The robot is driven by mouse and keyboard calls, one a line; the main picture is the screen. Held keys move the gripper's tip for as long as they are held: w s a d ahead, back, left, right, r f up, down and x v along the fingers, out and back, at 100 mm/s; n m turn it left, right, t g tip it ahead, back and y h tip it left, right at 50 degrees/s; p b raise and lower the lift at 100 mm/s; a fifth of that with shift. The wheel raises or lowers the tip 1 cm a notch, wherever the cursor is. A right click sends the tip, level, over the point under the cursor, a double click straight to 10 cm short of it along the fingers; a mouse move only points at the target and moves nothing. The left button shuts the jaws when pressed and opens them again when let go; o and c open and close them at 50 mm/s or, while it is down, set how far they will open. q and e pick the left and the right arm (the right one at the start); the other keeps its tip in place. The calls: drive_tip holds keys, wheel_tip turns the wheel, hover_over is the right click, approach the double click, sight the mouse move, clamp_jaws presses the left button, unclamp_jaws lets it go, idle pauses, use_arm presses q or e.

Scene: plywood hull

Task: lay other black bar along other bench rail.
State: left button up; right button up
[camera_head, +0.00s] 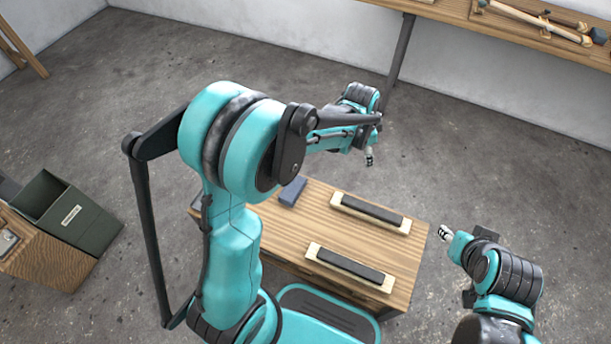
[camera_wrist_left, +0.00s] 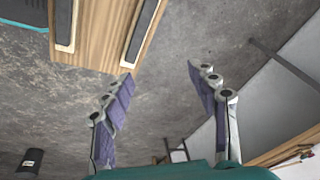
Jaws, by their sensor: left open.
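The low wooden bench (camera_head: 287,238) carries two pale rails. One black bar (camera_head: 373,208) lies lengthwise along the far rail (camera_head: 405,229). The other black bar (camera_head: 350,263) lies lengthwise along the near rail (camera_head: 387,287). Both bars also show at the top left of the left wrist view, one (camera_wrist_left: 65,22) at the left and one (camera_wrist_left: 143,30) nearer the fingers. My left gripper (camera_head: 369,160) is up beyond the bench's far edge, apart from both bars. Its fingers (camera_wrist_left: 160,74) are spread and empty. My right gripper (camera_head: 445,233) is off the bench's right end; its finger gap is unclear.
A dark green bin (camera_head: 93,222) and a wooden cabinet (camera_head: 50,262) stand at the left. A workbench (camera_head: 455,12) with tools is along the back wall. The floor around is mostly clear.

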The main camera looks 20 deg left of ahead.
use_arm(q)
drive_tip(key=s+a+r+n+t, duration=0.2)
drive_tip(key=s+a+r+n, duration=0.3)
drive_tip(key=s+r, duration=0.5)
drive_tip(key=s+a+n+t, duration=0.1)
drive_tip(key=s+a+n, duration=0.1)
drive_tip(key=s, duration=0.4)
drive_tip(key=s+a+n+t+y, duration=0.1)
drive_tip(key=s+a+n, duration=0.1)
drive_tip(key=s, duration=0.4)
drive_tip(key=shift+r+n, duration=0.35)
drive_tip(key=shift+n, duration=0.55)
